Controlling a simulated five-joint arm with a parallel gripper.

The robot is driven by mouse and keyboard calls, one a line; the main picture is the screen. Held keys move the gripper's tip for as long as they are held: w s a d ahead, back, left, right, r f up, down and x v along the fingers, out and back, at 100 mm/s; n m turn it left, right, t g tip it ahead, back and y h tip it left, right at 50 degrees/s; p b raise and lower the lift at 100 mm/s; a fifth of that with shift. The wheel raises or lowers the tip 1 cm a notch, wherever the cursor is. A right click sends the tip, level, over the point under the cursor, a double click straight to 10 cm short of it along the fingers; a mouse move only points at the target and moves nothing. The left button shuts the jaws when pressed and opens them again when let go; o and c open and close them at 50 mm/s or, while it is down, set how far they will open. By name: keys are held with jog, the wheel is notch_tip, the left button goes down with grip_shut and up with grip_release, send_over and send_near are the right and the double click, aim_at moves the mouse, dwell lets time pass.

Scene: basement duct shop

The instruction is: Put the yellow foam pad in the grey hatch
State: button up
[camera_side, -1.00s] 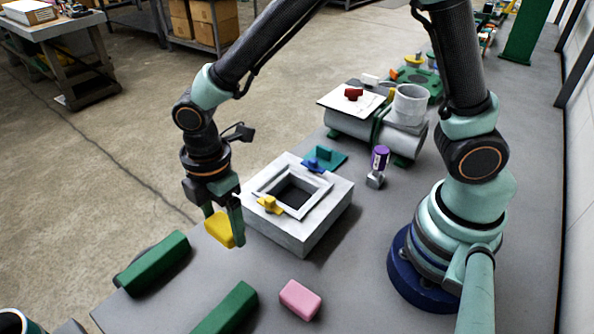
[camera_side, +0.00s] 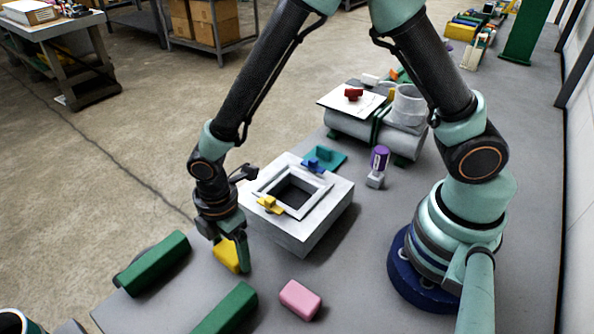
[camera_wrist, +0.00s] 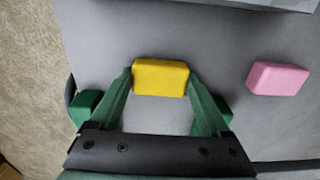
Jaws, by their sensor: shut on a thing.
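The yellow foam pad (camera_side: 227,256) is between the green fingers of my gripper (camera_side: 232,258), low over the bench in front and to the left of the grey hatch. In the wrist view the pad (camera_wrist: 160,77) sits level between both fingertips (camera_wrist: 160,82), with a finger against each end. I cannot tell whether the pad touches the bench. The grey hatch (camera_side: 283,232) is a pale box with a raised square frame around a dark opening on top. A yellow clip (camera_side: 270,204) and a blue clip (camera_side: 313,165) sit on its frame.
A pink block (camera_side: 300,299) lies to the right of the pad, and green blocks (camera_side: 154,262) (camera_side: 226,309) lie nearby. A purple-topped piece (camera_side: 380,158) stands right of the hatch. A grey duct (camera_side: 350,122) with a white sheet is behind. Bare bench lies between pad and pink block.

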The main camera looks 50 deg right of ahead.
aim_at(227, 254)
jog(key=shift+f, duration=0.15)
jog(key=o, duration=1.2)
jog(key=shift+c, duration=0.2)
notch_tip(227, 254, up, 12)
jog(key=s+d+r+m+t, duration=0.1)
jog(key=d+r+m+t, duration=0.1)
jog(key=d+r+m, duration=0.4)
jog(key=s+d+r+m+t, duration=0.2)
jog(key=d+r+m, duration=0.4)
jog(key=d+m, duration=0.5)
jog(key=d+t, duration=0.1)
jog(key=d, duration=0.2)
jog(key=shift+s+r, duration=0.25)
jog(key=shift+r, duration=0.05)
jog(key=shift+s+d+m+t, duration=0.15)
jog(key=shift+d+m+t, duration=0.15)
jog(key=shift+d, duration=0.1)
jog(key=shift+c, duration=1.2)
